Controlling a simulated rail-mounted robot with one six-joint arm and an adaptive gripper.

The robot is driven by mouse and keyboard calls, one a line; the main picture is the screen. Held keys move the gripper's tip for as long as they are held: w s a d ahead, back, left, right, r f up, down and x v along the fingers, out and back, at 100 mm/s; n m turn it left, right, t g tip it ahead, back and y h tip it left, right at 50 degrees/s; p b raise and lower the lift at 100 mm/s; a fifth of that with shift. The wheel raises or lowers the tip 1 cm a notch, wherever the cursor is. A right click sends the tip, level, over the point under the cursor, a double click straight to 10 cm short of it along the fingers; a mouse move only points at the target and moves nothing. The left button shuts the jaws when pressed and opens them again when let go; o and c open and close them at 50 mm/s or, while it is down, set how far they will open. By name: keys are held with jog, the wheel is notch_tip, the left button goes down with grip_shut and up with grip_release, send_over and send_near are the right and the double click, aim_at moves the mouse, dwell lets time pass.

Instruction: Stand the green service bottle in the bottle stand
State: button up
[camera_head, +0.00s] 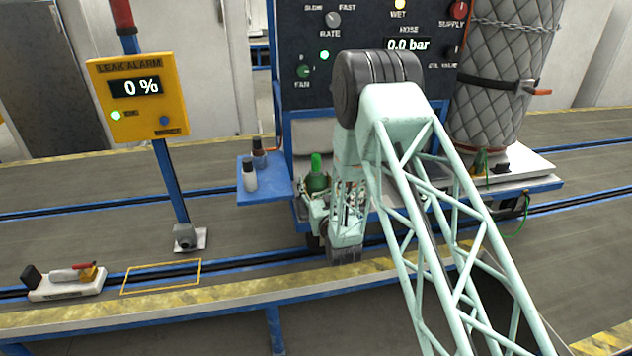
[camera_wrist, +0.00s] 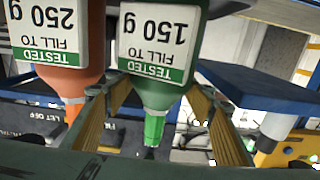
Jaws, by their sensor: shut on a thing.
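The green service bottle (camera_head: 317,182) stands roughly upright, green cap up, in front of the dark control panel in the head view. In the wrist view the green bottle (camera_wrist: 155,92) appears upside down, with a label reading 150 g. My gripper (camera_wrist: 158,105) is shut on it, one yellowish pad on each side. My gripper (camera_head: 318,197) also shows low in the head view, partly covered by my wrist. I cannot make out the bottle stand or whether the bottle's base touches anything.
An orange bottle (camera_wrist: 72,80) labelled 250 g is close beside the green one in the wrist view. A blue side shelf (camera_head: 268,190) holds small bottles, one white-bodied (camera_head: 249,180). A yellow leak alarm (camera_head: 138,97) stands on a blue post at left. A quilted grey cylinder (camera_head: 497,75) stands at right.

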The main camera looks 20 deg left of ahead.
jog(key=o, duration=1)
jog(key=shift+f, duration=0.1)
jog(key=o, duration=0.4)
jog(key=shift+o, duration=0.2)
jog(key=v, duration=1.2)
jog(key=shift+p, duration=0.45)
jog(key=shift+r, duration=0.2)
